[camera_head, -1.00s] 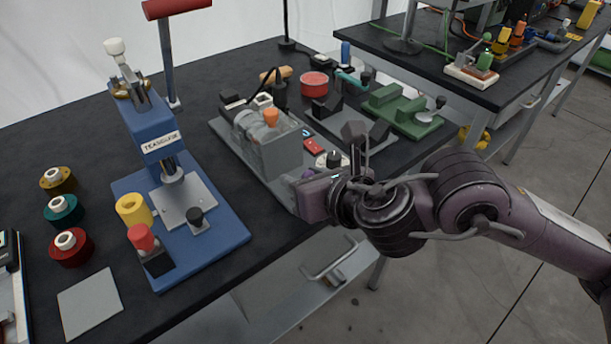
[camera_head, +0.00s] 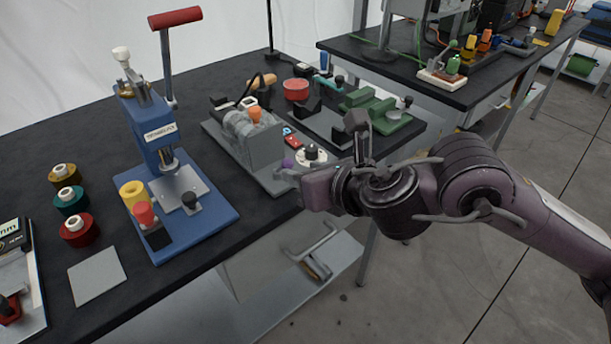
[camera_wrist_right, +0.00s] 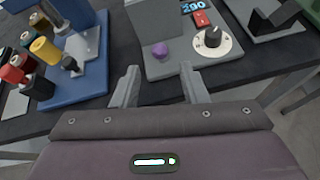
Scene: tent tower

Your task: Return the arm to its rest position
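My right arm comes in from the right in the head view, and its purple-grey gripper (camera_head: 302,180) is at the front edge of the dark workbench (camera_head: 110,310), beside the grey machine (camera_head: 262,150). In the right wrist view the gripper (camera_wrist_right: 162,88) has its two fingers wide apart with nothing between them. Beyond the fingertips are the grey machine's purple knob (camera_wrist_right: 160,49) and white dial (camera_wrist_right: 214,44). The fingers look apart from both. My left arm and gripper are not in view.
A blue lever press (camera_head: 215,225) stands to the left, with several coloured rolls and a grey plate (camera_head: 97,275) beyond it. Green fixtures (camera_head: 375,108) stand behind my wrist. A second bench (camera_head: 345,50) is at the back right. Open floor (camera_head: 480,280) lies at the lower right.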

